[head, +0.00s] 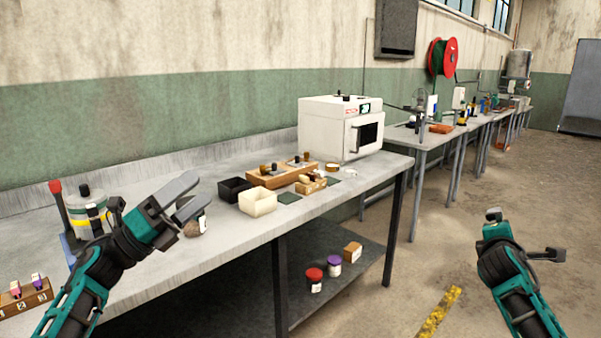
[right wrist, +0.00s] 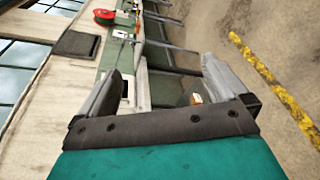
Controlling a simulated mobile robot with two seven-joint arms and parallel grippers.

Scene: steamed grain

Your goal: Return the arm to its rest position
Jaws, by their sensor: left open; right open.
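My left gripper (head: 186,198) is open over the left part of the grey workbench (head: 240,240). A small brown jar (head: 194,226) with a pale label stands behind and below its fingers, partly hidden by them. I cannot tell whether they touch; nothing shows clearly between the fingers. My right arm is at the right, over the floor and clear of the bench. Its gripper shows in the right wrist view (right wrist: 165,75), where the two fingers are wide apart with nothing between them.
On the bench are a white oven-like machine (head: 325,125), a black box (head: 234,189), a cream box (head: 258,202), a wooden rack (head: 282,177) and a numbered block (head: 25,296). Jars (head: 314,280) stand on the lower shelf. Floor at the right is free.

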